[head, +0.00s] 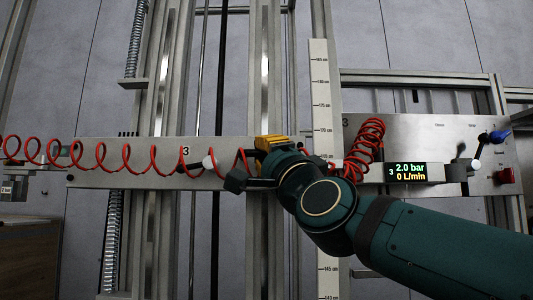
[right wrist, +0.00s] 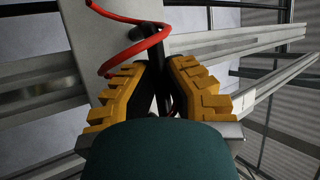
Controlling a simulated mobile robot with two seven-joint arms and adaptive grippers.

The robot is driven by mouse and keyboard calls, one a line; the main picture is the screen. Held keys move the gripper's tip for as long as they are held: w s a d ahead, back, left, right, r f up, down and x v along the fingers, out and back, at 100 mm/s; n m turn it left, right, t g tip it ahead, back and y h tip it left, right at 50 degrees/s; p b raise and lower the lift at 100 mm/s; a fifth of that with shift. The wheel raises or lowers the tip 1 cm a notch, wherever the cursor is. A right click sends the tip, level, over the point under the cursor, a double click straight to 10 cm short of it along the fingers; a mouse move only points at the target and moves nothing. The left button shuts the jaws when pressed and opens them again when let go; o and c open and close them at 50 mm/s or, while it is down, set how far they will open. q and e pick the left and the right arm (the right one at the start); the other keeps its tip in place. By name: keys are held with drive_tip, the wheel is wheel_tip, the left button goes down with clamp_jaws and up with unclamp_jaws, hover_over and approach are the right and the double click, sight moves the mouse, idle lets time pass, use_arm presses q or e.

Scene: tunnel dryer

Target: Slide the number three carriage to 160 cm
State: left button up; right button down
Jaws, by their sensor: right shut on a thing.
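The number three carriage (head: 130,178) is a grey plate marked 3 on upright rails, at the left and middle of the head view. Its plate also shows in the right wrist view (right wrist: 88,50). My right gripper (head: 272,142), with yellow fingers, is at the plate's right end. In the right wrist view, its fingers (right wrist: 158,85) are shut on a black handle (right wrist: 152,45). The upright scale (head: 320,90) beside the carriage shows marks near 165 cm level with the plate; my gripper hides the marks just below. No pointer is visible. My left gripper is not in view.
A coiled red hose (head: 95,155) runs across the carriage, close by my right gripper. At right, a fixed panel (head: 430,130) marked 3 carries a display (head: 407,173) reading 2.0 bar and 0 L/min, a blue-tipped valve (head: 497,136) and a red knob (head: 504,176).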

wheel_tip(320, 180, down, 5)
drive_tip(key=b, duration=0.3)
drive_tip(key=shift+w+a+b, duration=0.15)
drive_tip(key=shift+b, duration=0.15)
drive_tip(key=shift+r, duration=0.1)
drive_tip(key=c, duration=1)
unclamp_jaws()
drive_tip(key=shift+r, duration=0.15)
